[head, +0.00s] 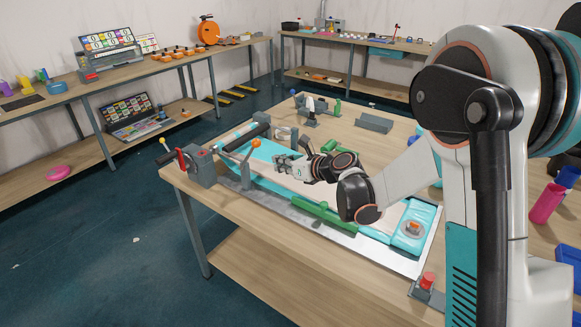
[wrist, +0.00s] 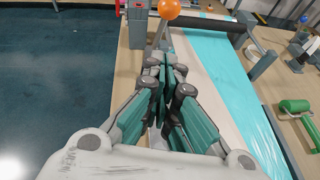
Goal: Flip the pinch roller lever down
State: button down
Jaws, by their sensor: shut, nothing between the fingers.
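The pinch roller lever appears to be the grey rod with an orange ball knob (head: 256,144), rising from a grey bracket on the near side of the track machine. It stands up, slightly tilted. In the wrist view the orange knob (wrist: 168,9) is at the top edge, with its rod running down behind my fingertips. My gripper (head: 279,165) is shut and empty, over the track just right of the lever in the head view. In the wrist view my gripper (wrist: 165,70) points towards the lever's rod; I cannot tell whether it touches.
A teal and white strip (wrist: 215,55) runs through the machine past a black roller (head: 246,137). A green roller (head: 316,215) lies along the near side. Floor left of the table is clear.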

aim_at(258, 145)
jog(key=w+a+b, duration=0.1)
jog(key=w+a, duration=0.3)
jog(key=shift+w+r, duration=0.25)
jog(key=shift+r, duration=0.1)
jog(key=shift+w+a+r+g+h+p, duration=0.25)
jog(key=shift+w+a+r+h+p, duration=0.15)
jog(key=shift+r+p, duration=0.3)
jog(key=shift+w+a+r+g+h+p, duration=0.25)
jog(key=shift+a+r+p, duration=0.25)
jog(key=shift+p, duration=0.25)
jog(key=w+a+r+g+h+p, duration=0.1)
jog(key=w+a+r+p, duration=0.2)
jog(key=w+a, duration=0.2)
jog(key=shift+w+a+r, duration=0.25)
jog(key=shift+a+r, duration=0.15)
jog(key=shift+a, duration=0.6)
